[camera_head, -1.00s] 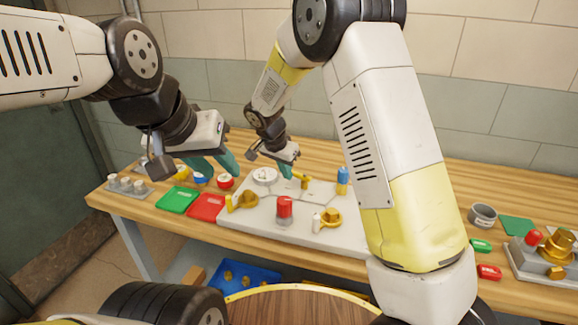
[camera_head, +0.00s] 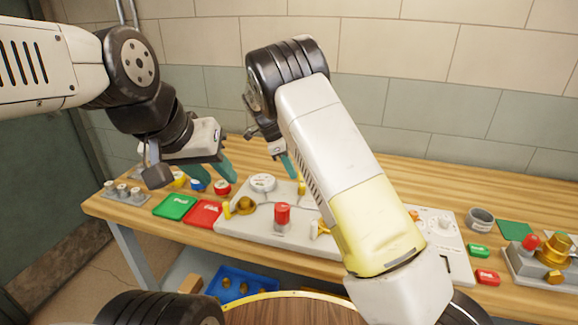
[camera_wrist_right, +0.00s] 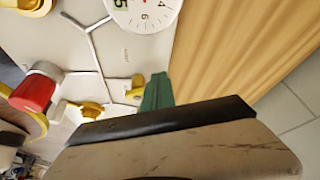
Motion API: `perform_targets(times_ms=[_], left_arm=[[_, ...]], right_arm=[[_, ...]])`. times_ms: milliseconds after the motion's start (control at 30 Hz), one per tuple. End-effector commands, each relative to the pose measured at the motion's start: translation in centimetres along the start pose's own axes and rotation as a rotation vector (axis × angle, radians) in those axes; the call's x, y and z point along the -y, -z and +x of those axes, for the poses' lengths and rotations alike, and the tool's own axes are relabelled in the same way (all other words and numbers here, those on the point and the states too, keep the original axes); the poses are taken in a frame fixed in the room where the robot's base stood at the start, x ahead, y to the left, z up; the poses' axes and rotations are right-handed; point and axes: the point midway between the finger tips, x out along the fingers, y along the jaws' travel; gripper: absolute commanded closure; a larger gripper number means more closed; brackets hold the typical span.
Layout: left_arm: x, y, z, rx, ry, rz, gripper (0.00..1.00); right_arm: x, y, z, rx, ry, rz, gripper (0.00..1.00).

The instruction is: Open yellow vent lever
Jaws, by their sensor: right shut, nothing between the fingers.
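A small yellow lever (camera_head: 301,188), which looks like the vent lever, stands at the back of the grey valve panel (camera_head: 258,236). My right gripper (camera_head: 289,165) is shut and empty, just behind and left of it. In the right wrist view a teal fingertip (camera_wrist_right: 156,94) is close beside the yellow lever (camera_wrist_right: 135,93); I cannot tell whether they touch. The lever's angle is hard to read. My left gripper (camera_head: 220,174) hangs open and empty above the left part of the bench.
A white dial gauge (camera_head: 263,183), a red knob (camera_head: 282,216) and a yellow valve (camera_head: 243,205) sit on the panel. Green (camera_head: 175,206) and red (camera_head: 204,213) trays lie left of it. My right arm covers the panel's middle right.

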Motion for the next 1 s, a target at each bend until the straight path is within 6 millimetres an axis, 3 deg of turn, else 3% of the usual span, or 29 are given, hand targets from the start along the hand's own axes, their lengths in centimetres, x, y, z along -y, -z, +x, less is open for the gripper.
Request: perform_targets(times_ms=[300, 1000], left_arm=[[0.0, 0.0, 0.0, 0.0, 0.0, 0.0, 0.64], [0.0, 0.0, 0.0, 0.0, 0.0, 0.0, 0.64]], right_arm=[[0.7, 1.1, 0.5, -0.002, -0.086, 0.214, 1.0], [0.9, 1.8, 0.7, -0.002, -0.085, 0.212, 1.0]])
